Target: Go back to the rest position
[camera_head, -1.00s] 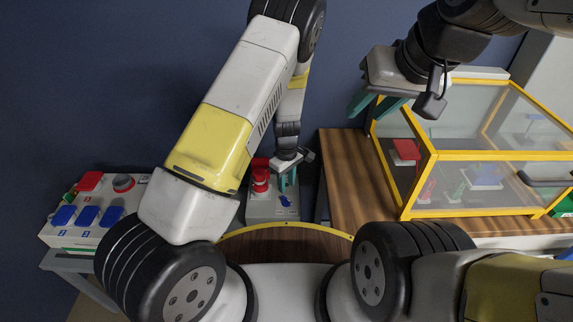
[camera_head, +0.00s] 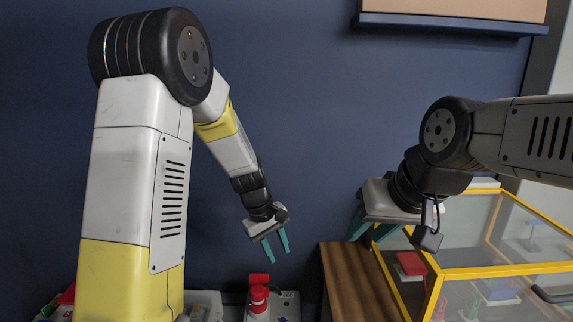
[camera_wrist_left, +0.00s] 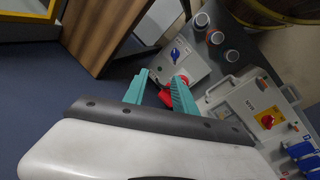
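My left gripper (camera_head: 277,248) is raised against the blue wall, above a grey box (camera_head: 287,308) with a red part (camera_head: 258,297) on it. Its two teal fingers are apart with nothing between them in the head view. In the left wrist view the left gripper (camera_wrist_left: 158,83) also shows open fingers, with the grey box (camera_wrist_left: 160,64) and the red part (camera_wrist_left: 166,97) beyond them. My right gripper (camera_head: 367,238) hangs beside the yellow-framed case, its teal fingers apart and empty.
The yellow-framed clear case (camera_head: 505,270) stands at the right, with a red-topped block (camera_head: 410,265) inside. A wooden surface (camera_head: 350,285) lies left of it. The left wrist view shows a grey panel (camera_wrist_left: 240,105) with a red-yellow switch. Wall space between the arms is clear.

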